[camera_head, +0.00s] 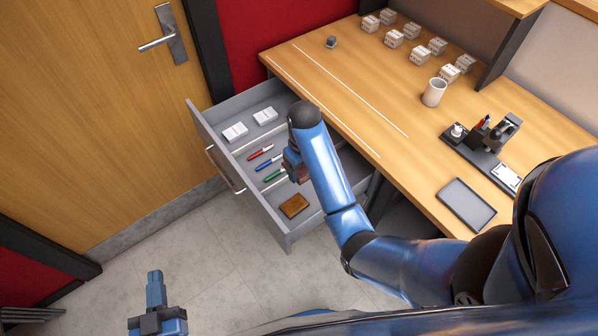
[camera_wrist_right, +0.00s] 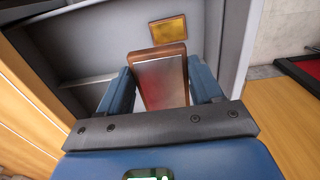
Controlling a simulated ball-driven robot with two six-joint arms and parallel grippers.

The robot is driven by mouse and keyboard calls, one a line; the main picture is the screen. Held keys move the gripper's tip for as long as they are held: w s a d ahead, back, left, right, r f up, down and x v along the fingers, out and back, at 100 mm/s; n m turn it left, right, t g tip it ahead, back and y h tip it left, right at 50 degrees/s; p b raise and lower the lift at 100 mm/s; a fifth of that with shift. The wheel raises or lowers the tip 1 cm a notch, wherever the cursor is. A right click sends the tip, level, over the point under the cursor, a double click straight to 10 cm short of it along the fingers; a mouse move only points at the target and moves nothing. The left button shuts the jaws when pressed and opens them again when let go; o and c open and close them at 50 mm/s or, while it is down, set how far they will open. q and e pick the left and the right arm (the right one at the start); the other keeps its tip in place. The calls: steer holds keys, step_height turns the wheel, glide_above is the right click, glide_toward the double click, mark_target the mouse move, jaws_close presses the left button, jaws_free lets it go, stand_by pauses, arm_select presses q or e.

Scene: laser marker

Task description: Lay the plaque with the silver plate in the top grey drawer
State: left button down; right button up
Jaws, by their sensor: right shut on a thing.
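The plaque with the silver plate (camera_wrist_right: 162,82) is a brown wooden block with a shiny silvery face, seen in the right wrist view. My right gripper (camera_head: 291,165) is shut on it, with one blue finger on each side. It is held over the open top grey drawer (camera_head: 264,212); in the head view my arm mostly hides it. I cannot tell whether it touches the drawer floor. My left gripper (camera_head: 155,290) is low at the bottom left, over the floor, away from the drawer; its finger opening is unclear.
A plaque with a gold plate (camera_head: 294,205) lies at the drawer's near end, also in the wrist view (camera_wrist_right: 168,28). Red (camera_head: 260,152), blue (camera_head: 267,162) and green pens lie mid-drawer; white boxes (camera_head: 235,132) at the far end. The desk (camera_head: 345,75) stands right.

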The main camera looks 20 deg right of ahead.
steer(key=b, duration=0.4)
glide_toward(302, 206)
steer(key=shift+f, duration=3.2)
steer(key=shift+f+b, duration=0.25)
steer(key=shift+b, duration=0.05)
steer(key=o, duration=1.1)
steer(key=shift+r, duration=0.15)
